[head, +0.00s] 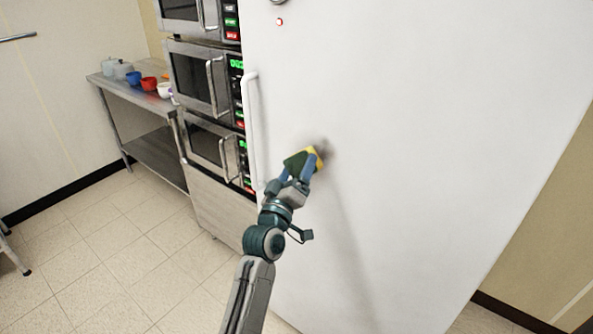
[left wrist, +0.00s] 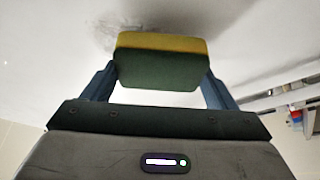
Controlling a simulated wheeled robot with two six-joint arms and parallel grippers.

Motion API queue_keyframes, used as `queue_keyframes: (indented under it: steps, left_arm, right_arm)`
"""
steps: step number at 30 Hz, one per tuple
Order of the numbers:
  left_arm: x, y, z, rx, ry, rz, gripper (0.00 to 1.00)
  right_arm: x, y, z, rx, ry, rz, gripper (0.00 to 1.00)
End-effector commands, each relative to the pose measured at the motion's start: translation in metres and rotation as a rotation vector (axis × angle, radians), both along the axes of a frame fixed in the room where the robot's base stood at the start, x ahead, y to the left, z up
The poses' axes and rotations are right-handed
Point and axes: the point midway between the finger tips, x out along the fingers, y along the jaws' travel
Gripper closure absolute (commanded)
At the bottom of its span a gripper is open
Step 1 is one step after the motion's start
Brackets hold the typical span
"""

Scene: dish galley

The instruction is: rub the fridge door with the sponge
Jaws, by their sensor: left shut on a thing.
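The white fridge door (head: 400,130) fills the middle and right of the head view. My left gripper (head: 299,166) is shut on the sponge (head: 313,156), which has a yellow layer and a dark green layer. The sponge's yellow side faces the door and is against it or very close; I cannot tell which. A greyish smudge (head: 327,149) shows on the door beside the sponge. In the left wrist view the sponge (left wrist: 160,62) sits between the two blue fingers, and the dark smudge (left wrist: 118,30) shows on the door behind it. My right gripper is not in view.
The door's long white handle (head: 252,125) stands out left of the sponge. Stacked microwaves (head: 200,80) are left of the fridge. A steel table (head: 130,88) with several cups and pots stands farther back. The tiled floor (head: 110,250) at left is mostly clear.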

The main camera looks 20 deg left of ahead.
Motion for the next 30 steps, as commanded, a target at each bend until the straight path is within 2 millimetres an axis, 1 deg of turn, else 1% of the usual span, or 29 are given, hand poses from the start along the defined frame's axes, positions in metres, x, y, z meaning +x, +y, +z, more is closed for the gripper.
queue_keyframes:
  steps: [30]
  left_arm:
    - [0.019,-0.007,0.000,0.000,-0.001,0.001,0.49]
  right_arm:
    - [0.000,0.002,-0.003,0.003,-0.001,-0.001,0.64]
